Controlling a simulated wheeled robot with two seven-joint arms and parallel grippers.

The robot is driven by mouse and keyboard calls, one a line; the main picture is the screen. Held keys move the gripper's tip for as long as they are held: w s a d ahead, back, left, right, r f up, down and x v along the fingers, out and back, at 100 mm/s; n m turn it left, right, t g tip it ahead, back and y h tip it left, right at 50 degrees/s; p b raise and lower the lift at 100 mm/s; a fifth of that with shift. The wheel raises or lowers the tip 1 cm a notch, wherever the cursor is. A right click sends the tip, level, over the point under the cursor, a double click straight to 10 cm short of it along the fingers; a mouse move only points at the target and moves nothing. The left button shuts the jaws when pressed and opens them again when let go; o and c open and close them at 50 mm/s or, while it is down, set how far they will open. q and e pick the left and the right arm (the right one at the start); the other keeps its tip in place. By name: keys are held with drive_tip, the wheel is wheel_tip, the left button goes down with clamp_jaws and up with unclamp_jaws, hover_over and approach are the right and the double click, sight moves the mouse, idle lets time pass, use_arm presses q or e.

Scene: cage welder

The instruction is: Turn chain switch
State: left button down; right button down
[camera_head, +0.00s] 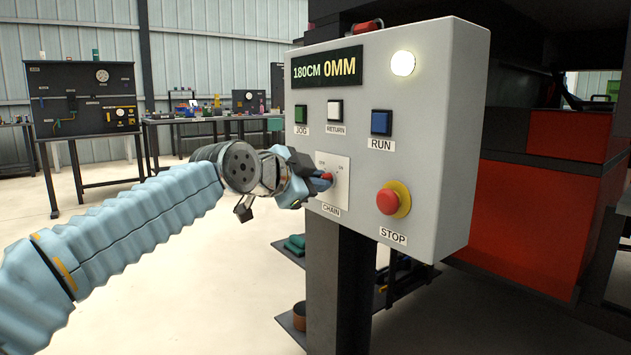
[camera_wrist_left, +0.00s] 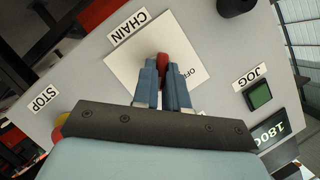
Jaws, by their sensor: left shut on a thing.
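The chain switch (camera_head: 327,176) is a red knob on a white plate marked OFF and ON, above the CHAIN label, low on the grey control box. In the left wrist view the red knob (camera_wrist_left: 163,62) shows between and beyond the fingertips. My left gripper (camera_head: 318,183) reaches in from the left and is shut on the knob. Its two blue fingers (camera_wrist_left: 161,78) stand at the plate in the left wrist view. The fingers hide part of the knob and some of the plate's lettering. My right gripper is not in view.
The grey box (camera_head: 445,130) also carries a red STOP button (camera_head: 388,201), a blue RUN button (camera_head: 381,122), a white RETURN button (camera_head: 335,110) and a green JOG button (camera_head: 301,114). A dark post (camera_head: 335,275) holds it up. Open floor lies to the left.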

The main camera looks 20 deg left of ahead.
use_arm(q)
drive_tip(key=shift+w+a+n+g+h+p, duration=0.15)
drive_tip(key=shift+n+g+h+p, duration=0.8)
drive_tip(key=shift+n, duration=1.1)
drive_tip(key=shift+w+a+n+g+h+p, duration=0.15)
drive_tip(key=shift+n+g+h+p, duration=0.55)
drive_tip(key=shift+n+h, duration=0.9)
drive_tip(key=shift+w+a+n+g+h+p, duration=0.15)
drive_tip(key=shift+n+g+h+p, duration=0.7)
drive_tip(key=shift+n, duration=1.6)
drive_tip(key=c, duration=1.2)
unclamp_jaws()
drive_tip(key=shift+o, duration=0.2)
drive_tip(key=v, duration=1.4)
